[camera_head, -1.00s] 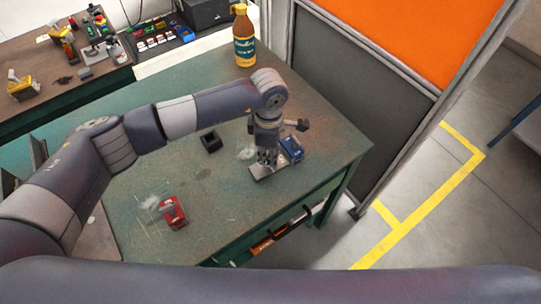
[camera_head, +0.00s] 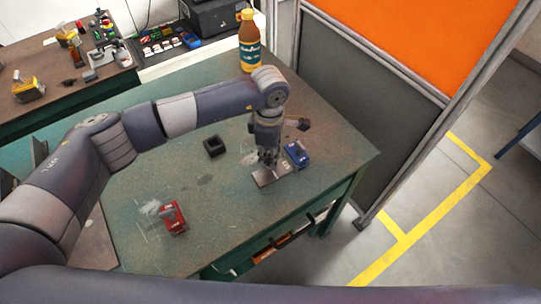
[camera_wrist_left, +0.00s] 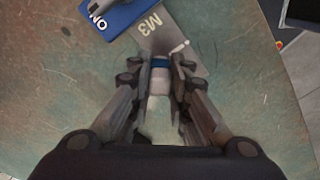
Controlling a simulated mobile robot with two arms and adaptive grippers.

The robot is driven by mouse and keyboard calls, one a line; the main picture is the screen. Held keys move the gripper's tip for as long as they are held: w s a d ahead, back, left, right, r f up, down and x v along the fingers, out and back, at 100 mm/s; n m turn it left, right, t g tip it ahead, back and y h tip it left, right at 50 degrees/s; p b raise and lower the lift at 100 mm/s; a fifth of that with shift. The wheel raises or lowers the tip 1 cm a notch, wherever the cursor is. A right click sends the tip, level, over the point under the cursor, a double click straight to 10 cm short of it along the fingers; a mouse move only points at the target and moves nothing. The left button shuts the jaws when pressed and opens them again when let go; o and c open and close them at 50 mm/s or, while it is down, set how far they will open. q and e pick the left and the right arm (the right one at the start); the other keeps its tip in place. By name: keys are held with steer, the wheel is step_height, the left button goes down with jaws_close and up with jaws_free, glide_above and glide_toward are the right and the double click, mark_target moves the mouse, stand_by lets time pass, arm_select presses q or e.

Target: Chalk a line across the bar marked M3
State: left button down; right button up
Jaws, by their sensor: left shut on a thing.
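A flat grey metal bar (camera_head: 265,181) lies on the green table, and my left gripper (camera_head: 268,158) is right over it. In the left wrist view the bar (camera_wrist_left: 184,29) shows the letters M3 and a short white mark near its edge. My left gripper (camera_wrist_left: 160,82) is shut on a white chalk stick with a blue band (camera_wrist_left: 159,68), which points down at the bar. Whether the tip touches the bar is hard to tell. My right gripper is not in view.
A blue block (camera_head: 298,156) sits against the bar's far side. A black square holder (camera_head: 214,147) and a red block (camera_head: 174,218) stand on the table (camera_head: 130,205). A bottle (camera_head: 249,42) stands at the back. A grey and orange partition (camera_head: 385,95) rises behind the right edge.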

arm_select(q)
steer(key=shift+w+a+b, duration=0.2)
steer(key=shift+w+b, duration=0.1)
steer(key=shift+r+p, duration=1.45)
steer(key=shift+r, duration=2.1)
steer(key=shift+f, duration=0.15)
step_height(320, 180, down, 6)
steer(key=b, duration=0.6)
steer(key=shift+f+b, duration=0.45)
steer(key=shift+b, duration=0.2)
steer(key=shift+s+d+r, duration=0.1)
steer(key=shift+s+d, duration=0.15)
steer(key=shift+s, duration=0.15)
